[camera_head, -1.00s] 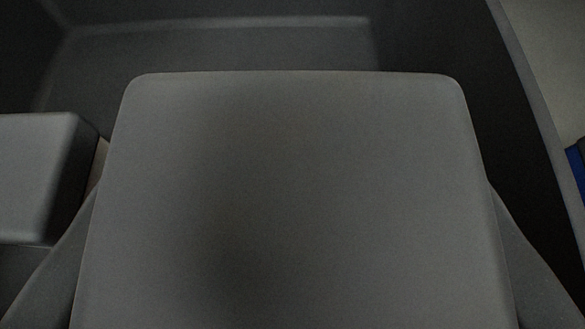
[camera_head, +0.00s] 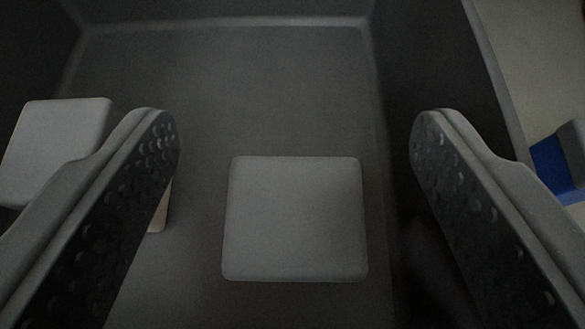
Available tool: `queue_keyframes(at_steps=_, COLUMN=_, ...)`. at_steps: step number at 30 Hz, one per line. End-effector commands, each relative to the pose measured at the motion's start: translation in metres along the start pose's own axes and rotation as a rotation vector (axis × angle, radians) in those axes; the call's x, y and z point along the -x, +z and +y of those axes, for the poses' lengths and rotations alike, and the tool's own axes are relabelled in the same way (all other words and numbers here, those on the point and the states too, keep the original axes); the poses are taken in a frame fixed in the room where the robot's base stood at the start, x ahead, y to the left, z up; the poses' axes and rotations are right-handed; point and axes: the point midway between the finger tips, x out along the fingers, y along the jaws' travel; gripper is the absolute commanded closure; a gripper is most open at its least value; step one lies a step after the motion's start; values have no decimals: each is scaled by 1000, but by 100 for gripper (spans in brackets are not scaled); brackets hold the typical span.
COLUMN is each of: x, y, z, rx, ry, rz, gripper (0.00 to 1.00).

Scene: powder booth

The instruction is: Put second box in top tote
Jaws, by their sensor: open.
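A grey box (camera_head: 294,220) with rounded edges lies inside a dark grey tote (camera_head: 250,90), towards the middle of its floor. A second grey box (camera_head: 55,145) is at the left in the tote, partly hidden behind my left finger. My gripper (camera_head: 296,135) is open, with one finger on each side of the middle box in the picture. The fingers are apart from that box and nothing is between their tips. Dark dimpled pads show on the inner faces.
The tote's right wall (camera_head: 440,80) rises close beside the right finger. A blue and grey object (camera_head: 558,160) is outside the tote at the right, on a pale floor (camera_head: 520,60). The tote floor beyond the middle box is bare.

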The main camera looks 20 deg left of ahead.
Motion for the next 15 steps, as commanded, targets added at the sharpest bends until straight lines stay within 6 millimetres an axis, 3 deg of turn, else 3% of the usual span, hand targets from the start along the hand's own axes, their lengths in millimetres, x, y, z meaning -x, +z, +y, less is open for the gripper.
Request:
queue_keyframes(at_steps=6, x=45, y=-3, z=2, rx=-2, ry=4, rz=-2, gripper=33)
queue_keyframes(at_steps=15, x=89, y=-3, z=1, rx=2, ry=3, rz=1, gripper=33)
